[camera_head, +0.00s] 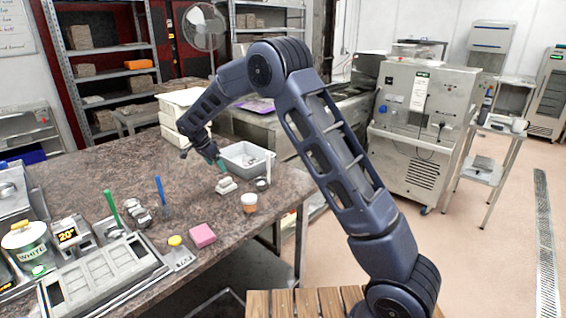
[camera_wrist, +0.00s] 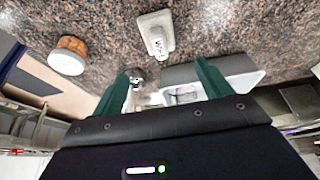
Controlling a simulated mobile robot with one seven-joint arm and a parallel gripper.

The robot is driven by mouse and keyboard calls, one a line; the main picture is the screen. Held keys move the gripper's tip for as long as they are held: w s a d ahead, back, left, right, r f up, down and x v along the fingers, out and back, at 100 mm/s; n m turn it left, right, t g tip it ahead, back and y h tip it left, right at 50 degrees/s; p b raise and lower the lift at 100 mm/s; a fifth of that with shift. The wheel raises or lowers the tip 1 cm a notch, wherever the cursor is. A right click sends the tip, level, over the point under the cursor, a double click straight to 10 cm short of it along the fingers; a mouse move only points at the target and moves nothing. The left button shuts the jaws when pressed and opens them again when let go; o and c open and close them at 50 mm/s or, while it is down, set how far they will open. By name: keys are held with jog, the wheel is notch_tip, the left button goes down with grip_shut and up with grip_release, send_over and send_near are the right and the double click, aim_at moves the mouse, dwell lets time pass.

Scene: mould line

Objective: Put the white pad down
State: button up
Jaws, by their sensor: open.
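A small white block, which looks like the white pad (camera_head: 227,185), rests on the speckled brown worktop in the head view. It also shows in the wrist view (camera_wrist: 156,32), lying flat at the top middle, with dark marks on one end. My gripper (camera_head: 219,164) is just above and behind it in the head view. In the wrist view its two green fingers (camera_wrist: 162,80) are spread apart with nothing held between them. The block is beyond the fingertips, apart from both.
A grey-white tray (camera_head: 246,158) stands just behind the block. A jar with an orange band (camera_head: 249,203) stands to its right front. A pink sponge (camera_head: 202,235), a yellow-capped item (camera_head: 175,241) and a metal mould tray (camera_head: 100,280) lie nearer. Bare worktop (camera_head: 165,150) lies left of my gripper.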

jog(key=s+d+r+n+y, duration=0.1)
jog(key=s+d+r, duration=0.2)
jog(key=d+r, duration=0.55)
jog(key=s+d+r+n, duration=0.2)
jog(key=s+d+r, duration=0.15)
jog(key=d, duration=0.95)
jog(key=s+d+r+n+y, duration=0.1)
jog(key=s+d+r, duration=0.2)
jog(key=d+r, duration=0.6)
jog(key=s+d+n+y, duration=0.1)
jog(key=s+d+n, duration=0.1)
jog(key=s+d, duration=1.15)
jog(key=s+d+f+n, duration=0.1)
jog(key=s+d, duration=0.2)
jog(key=s, duration=0.4)
jog(key=s+d+f+n+t, duration=0.1)
jog(key=s+d+f+n, duration=0.1)
jog(key=s, duration=0.4)
jog(key=shift+s+d+f, duration=0.25)
jog(key=shift+s+d, duration=0.1)
jog(key=shift+d, duration=0.55)
